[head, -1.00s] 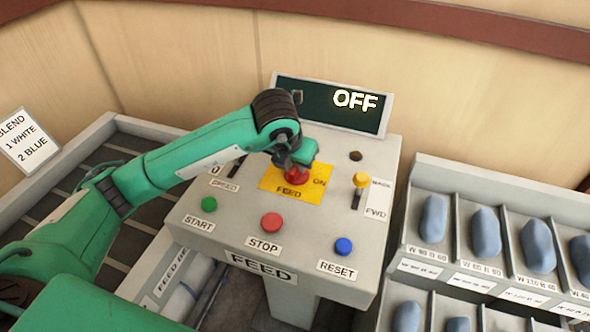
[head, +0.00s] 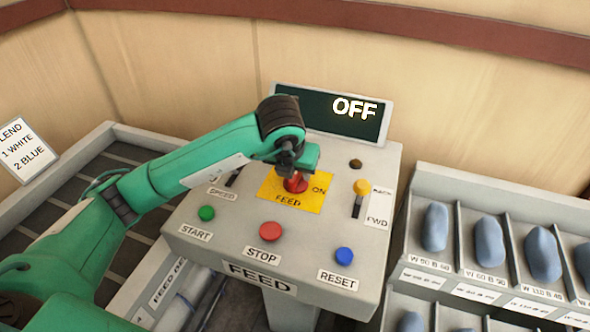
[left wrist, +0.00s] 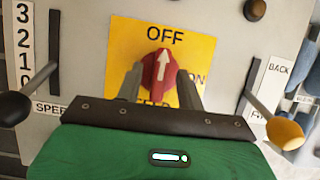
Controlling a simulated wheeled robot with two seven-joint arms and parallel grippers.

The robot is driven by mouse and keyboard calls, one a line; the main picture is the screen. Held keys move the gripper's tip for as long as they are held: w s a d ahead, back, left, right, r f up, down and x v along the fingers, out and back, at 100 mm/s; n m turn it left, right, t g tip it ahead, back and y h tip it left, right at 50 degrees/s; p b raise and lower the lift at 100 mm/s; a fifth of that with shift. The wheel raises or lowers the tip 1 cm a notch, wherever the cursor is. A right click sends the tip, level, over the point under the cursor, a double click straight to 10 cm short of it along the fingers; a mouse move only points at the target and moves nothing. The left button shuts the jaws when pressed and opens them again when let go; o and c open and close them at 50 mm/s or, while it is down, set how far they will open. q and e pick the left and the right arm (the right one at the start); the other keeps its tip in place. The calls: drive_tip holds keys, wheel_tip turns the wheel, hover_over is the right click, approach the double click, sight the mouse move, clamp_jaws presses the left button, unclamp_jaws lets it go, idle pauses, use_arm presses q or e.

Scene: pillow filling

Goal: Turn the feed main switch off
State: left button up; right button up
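The feed main switch is a red rotary knob (head: 296,183) on a yellow plate (head: 290,204) on the grey feed panel. In the left wrist view the knob (left wrist: 160,70) has a white arrow pointing straight up at the word OFF. The dark display (head: 318,108) behind the panel reads OFF. My left gripper (head: 296,174) is just above the knob. In the left wrist view its two fingers (left wrist: 160,92) stand apart on either side of the knob, with gaps showing, so it is open. My right gripper is not in view.
Green START (head: 207,213), red STOP (head: 270,231) and blue RESET (head: 344,256) buttons line the panel front. A yellow-tipped lever (head: 361,187) stands right of the knob and a SPEED slider is at its left. Bins with blue pillows (head: 489,243) stand at the right.

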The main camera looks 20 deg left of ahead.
use_arm(q)
drive_tip(key=shift+s+r, duration=0.2)
drive_tip(key=shift+r, duration=0.25)
drive_tip(key=b+v, duration=0.1)
drive_tip(key=v, duration=1.1)
drive_tip(key=shift+r, duration=0.4)
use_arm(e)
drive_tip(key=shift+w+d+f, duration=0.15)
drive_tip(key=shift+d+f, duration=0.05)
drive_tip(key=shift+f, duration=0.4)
use_arm(q)
drive_tip(key=shift+s, duration=0.1)
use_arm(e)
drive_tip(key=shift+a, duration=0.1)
